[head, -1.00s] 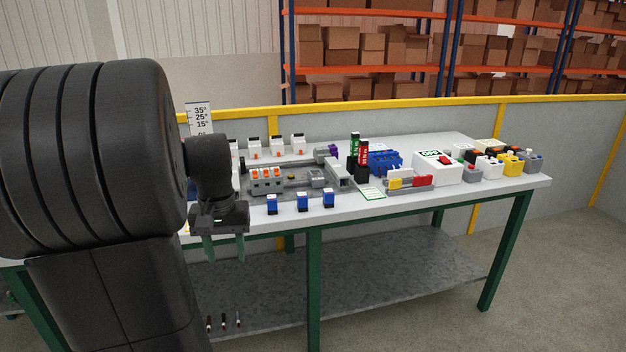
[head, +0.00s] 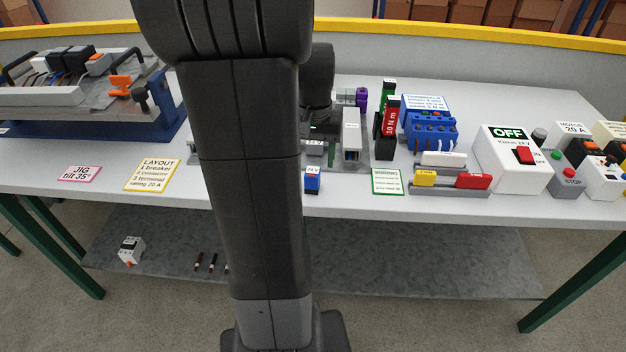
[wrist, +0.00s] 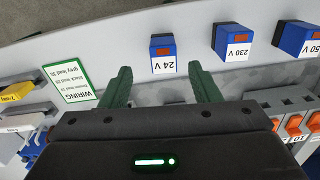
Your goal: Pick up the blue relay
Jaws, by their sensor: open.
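Three blue relays with white labels show in a row in the wrist view: one marked 24 V (wrist: 162,46), one marked 230 V (wrist: 235,38) and one at the right edge (wrist: 296,37) whose label ends in 50 V. My gripper (wrist: 161,78) is open and empty, with its two green fingers apart. The 24 V relay appears between and just beyond the fingertips, not held. In the head view one blue relay (head: 312,184) stands near the table's front edge; my arm hides the others and most of the gripper.
A green-framed wiring card (head: 387,182) lies right of the relay. Beyond it are yellow and red connectors (head: 452,181), a blue block (head: 430,132) and a white OFF box (head: 512,158). A tilted jig (head: 90,95) stands left. Grey hardware with orange parts (wrist: 292,118) lies near the gripper.

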